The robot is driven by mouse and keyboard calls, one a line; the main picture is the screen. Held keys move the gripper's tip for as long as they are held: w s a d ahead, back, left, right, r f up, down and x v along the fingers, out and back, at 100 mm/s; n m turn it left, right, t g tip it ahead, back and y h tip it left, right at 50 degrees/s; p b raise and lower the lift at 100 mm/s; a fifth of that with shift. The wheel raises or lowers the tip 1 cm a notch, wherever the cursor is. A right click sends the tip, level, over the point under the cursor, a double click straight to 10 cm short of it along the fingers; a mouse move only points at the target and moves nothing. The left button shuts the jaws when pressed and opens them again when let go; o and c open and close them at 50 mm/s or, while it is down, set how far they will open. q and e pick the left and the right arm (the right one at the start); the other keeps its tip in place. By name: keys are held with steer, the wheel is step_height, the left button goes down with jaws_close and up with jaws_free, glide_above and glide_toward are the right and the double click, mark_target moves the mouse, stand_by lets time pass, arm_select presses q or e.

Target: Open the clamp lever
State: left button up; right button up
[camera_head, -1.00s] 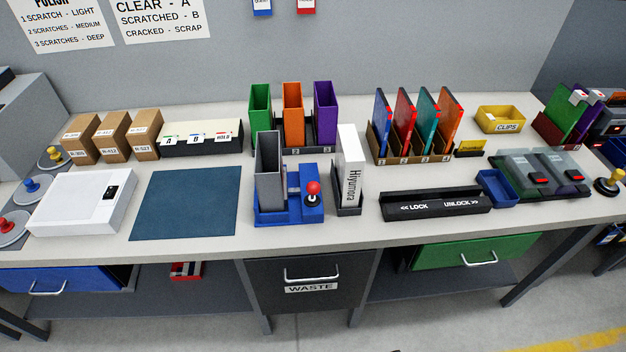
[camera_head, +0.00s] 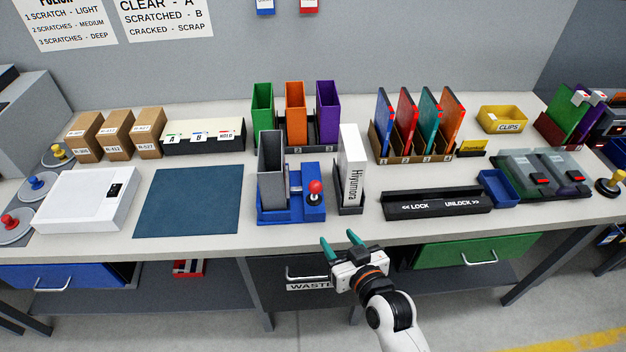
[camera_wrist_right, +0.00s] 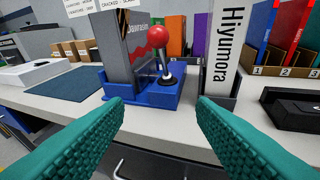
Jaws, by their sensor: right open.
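The clamp lever is a red ball knob (camera_head: 316,186) on a short metal stem, standing upright at the right of a blue clamp base (camera_head: 292,217). A grey box (camera_head: 271,172) stands upright in the base; it also shows in the wrist view (camera_wrist_right: 121,50). The knob (camera_wrist_right: 158,37) is seen closer in the wrist view, ahead and between the fingers. My right gripper (camera_head: 340,242) is open and empty, just in front of the table edge, below and short of the lever. Its teal fingers (camera_wrist_right: 160,112) are spread wide in the wrist view. My left gripper is out of view.
A white "Hiyumora" box (camera_head: 350,160) stands in a dark holder close to the right of the lever. A black LOCK/UNLOCK tray (camera_head: 437,205) lies further right. A blue mat (camera_head: 188,202) lies to the left. Coloured bins (camera_head: 294,113) stand behind.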

mark_target(315, 192)
steer(key=w+a+r+t, duration=0.1)
steer(key=w, duration=0.4)
steer(key=w+a+r+t+p, duration=0.1)
steer(key=w+a, duration=0.1)
steer(key=w, duration=0.3)
steer(key=w+a+r+m+t, duration=0.1)
steer(key=w, duration=0.4)
steer(key=shift+w+a+r+p, duration=0.2)
steer(key=shift+a+p, duration=0.15)
steer(key=shift+a, duration=0.05)
steer(key=c, duration=0.9)
steer(key=shift+c, duration=0.2)
steer(key=shift+r, duration=0.1)
